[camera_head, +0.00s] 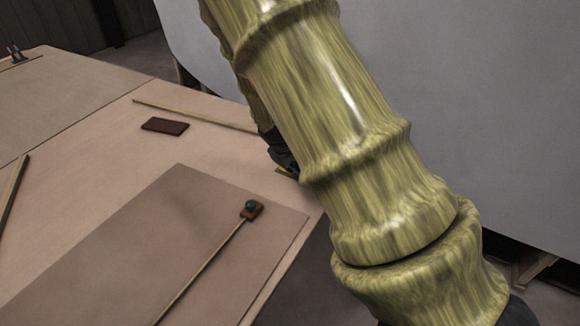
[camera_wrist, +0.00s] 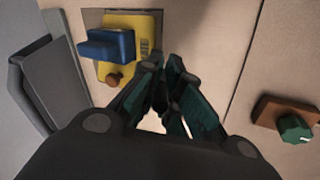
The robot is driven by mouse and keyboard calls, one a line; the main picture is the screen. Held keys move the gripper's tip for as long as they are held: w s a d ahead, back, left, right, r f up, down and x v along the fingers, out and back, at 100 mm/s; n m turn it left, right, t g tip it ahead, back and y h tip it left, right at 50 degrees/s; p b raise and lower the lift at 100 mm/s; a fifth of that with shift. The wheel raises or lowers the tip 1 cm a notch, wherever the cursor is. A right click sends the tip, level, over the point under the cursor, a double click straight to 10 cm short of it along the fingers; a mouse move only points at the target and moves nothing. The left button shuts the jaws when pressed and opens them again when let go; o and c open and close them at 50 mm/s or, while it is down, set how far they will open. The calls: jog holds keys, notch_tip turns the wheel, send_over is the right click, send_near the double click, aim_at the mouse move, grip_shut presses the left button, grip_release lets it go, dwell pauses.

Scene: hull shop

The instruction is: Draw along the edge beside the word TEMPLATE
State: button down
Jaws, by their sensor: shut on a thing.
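My gripper (camera_wrist: 165,62) has its dark fingers with green pads closed together, pointing at the board in the wrist view. What they grip is hidden between them. The word TEMPLATE is not readable in either view.
A large flat panel (camera_head: 150,235) lies on the table (camera_head: 215,150); a brown block with a green knob (camera_head: 251,209) and a thin strip (camera_head: 200,272) lie on it. A dark brown block (camera_head: 165,125) and a wooden strip (camera_head: 195,115) lie behind. A grey wall stands right.

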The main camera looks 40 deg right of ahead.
jog(key=shift+s+d, duration=0.1)
jog(key=shift+s, duration=0.15)
jog(key=shift+s+d, duration=0.2)
jog(key=shift+s, duration=0.25)
jog(key=shift+s+d, duration=0.1)
jog(key=shift+s, duration=0.15)
jog(key=shift+s+d+p, duration=0.15)
jog(key=shift+s+p, duration=0.2)
jog(key=shift+s, duration=0.15)
jog(key=shift+s+d, duration=0.1)
jog(key=shift+s, duration=0.05)
jog(key=shift+s+d, duration=0.15)
jog(key=shift+s, duration=0.1)
jog(key=shift+r+p, duration=0.1)
jog(key=shift+p, duration=0.2)
